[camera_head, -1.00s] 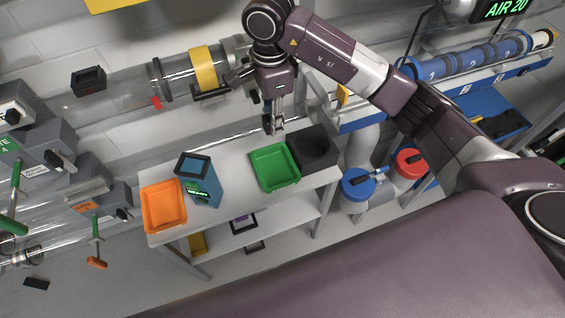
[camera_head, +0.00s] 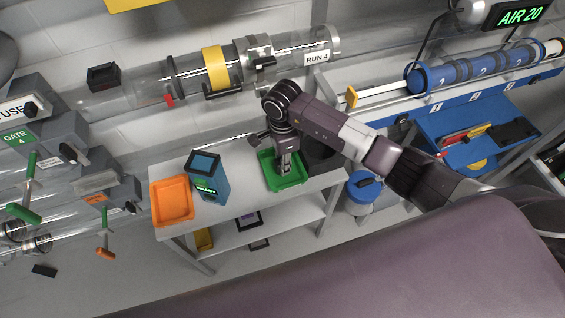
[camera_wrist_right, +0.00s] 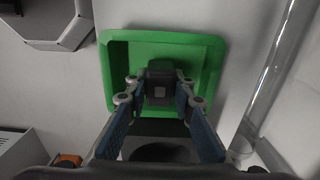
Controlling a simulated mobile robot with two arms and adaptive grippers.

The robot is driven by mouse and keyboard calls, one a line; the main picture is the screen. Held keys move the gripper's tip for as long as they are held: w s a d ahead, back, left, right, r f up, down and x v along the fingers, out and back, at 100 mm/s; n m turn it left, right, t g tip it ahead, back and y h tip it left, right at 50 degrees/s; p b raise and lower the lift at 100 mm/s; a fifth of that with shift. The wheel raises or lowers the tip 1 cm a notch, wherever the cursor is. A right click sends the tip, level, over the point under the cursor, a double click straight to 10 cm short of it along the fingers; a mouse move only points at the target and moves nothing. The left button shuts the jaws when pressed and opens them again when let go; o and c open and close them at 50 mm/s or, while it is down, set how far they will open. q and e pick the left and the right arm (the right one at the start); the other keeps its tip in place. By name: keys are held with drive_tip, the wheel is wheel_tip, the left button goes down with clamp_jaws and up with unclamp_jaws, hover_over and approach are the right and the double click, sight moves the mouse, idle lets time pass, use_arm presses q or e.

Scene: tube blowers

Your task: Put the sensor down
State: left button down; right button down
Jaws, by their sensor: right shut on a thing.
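My right gripper (camera_head: 285,172) points down into the green tray (camera_head: 297,183) on the grey table. In the right wrist view the gripper (camera_wrist_right: 160,95) is shut on a small dark block-shaped sensor (camera_wrist_right: 160,75). The sensor is over the tray's inside, and the green tray (camera_wrist_right: 216,62) surrounds it. I cannot tell whether the sensor touches the tray floor. In the head view the gripper hides the sensor. My left gripper is not in view.
Clear tubes run behind.

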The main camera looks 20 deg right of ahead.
drive_tip(key=shift+f, duration=0.4)
drive_tip(key=shift+f, duration=0.15)
drive_tip(key=c, duration=1.7)
unclamp_jaws()
drive_tip(key=shift+o, duration=0.2)
drive_tip(key=shift+r, duration=0.3)
wheel_tip(320, 180, up, 12)
drive_tip(key=shift+b, duration=0.35)
